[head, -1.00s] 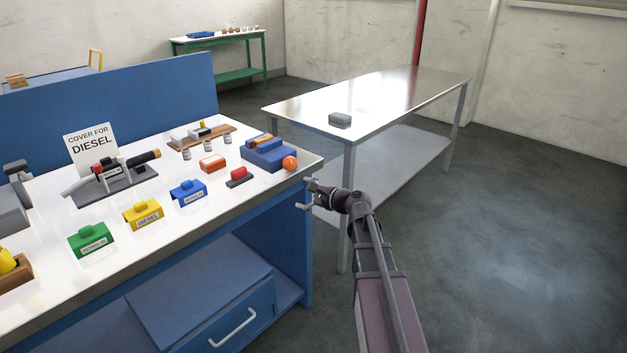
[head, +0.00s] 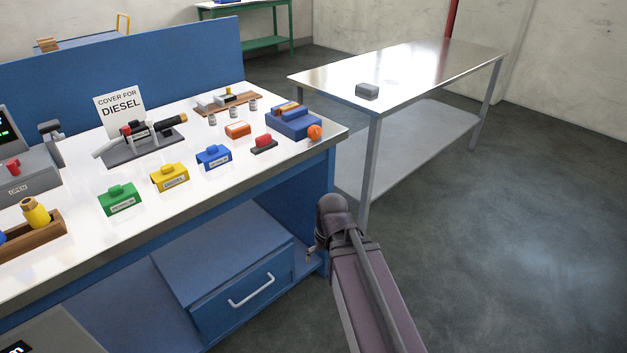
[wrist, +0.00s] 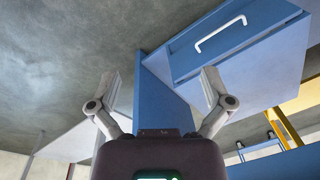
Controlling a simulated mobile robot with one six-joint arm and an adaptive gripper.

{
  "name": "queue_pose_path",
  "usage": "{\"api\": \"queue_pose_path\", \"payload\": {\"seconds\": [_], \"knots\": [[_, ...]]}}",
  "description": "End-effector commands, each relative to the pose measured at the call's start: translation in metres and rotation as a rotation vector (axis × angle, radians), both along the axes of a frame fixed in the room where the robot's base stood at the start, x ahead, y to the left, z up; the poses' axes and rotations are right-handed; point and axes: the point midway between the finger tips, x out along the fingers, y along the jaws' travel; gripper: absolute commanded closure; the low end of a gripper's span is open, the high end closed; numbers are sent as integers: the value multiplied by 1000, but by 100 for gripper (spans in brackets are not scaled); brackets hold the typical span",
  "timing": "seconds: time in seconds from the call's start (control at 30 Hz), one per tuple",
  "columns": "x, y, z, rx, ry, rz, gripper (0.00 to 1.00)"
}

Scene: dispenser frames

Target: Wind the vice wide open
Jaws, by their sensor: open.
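The vice (head: 291,125) is a blue block with orange-brown pieces along its top, at the right end of the white bench top. An orange ball (head: 314,132) sits at its right front, near the bench corner. How wide its jaws stand cannot be made out. My gripper is low beside the bench's right end, below the top and apart from the vice; my wrist mostly hides it in the head view. In the wrist view my gripper (wrist: 160,82) has its two fingers spread, with nothing between them. The vice does not show there.
The bench's blue drawer (head: 241,299) with its white handle is near my gripper. A metal table (head: 420,68) stands to the right, with a grey block (head: 367,91). Yellow (head: 170,177), blue and green covers lie on the bench. Floor at right is clear.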

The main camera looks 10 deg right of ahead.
Motion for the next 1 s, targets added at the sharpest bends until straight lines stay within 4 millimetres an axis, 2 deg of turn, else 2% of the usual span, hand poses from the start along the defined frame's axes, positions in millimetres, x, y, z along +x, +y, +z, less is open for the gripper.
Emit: {"api": "queue_pose_path", "payload": {"seconds": [0.13, 0.47, 0.57, 0.6, 0.63, 1.0], "knots": [[-13, -6, -1, -69, 29, 61, 0], [-15, -7, -1, -87, 37, 75, 0], [-14, -7, -1, -86, 37, 75, 27], [-14, -7, -1, -86, 37, 74, 39], [-14, -7, -1, -86, 37, 74, 43], [-14, -7, -1, -85, 36, 74, 43]]}}
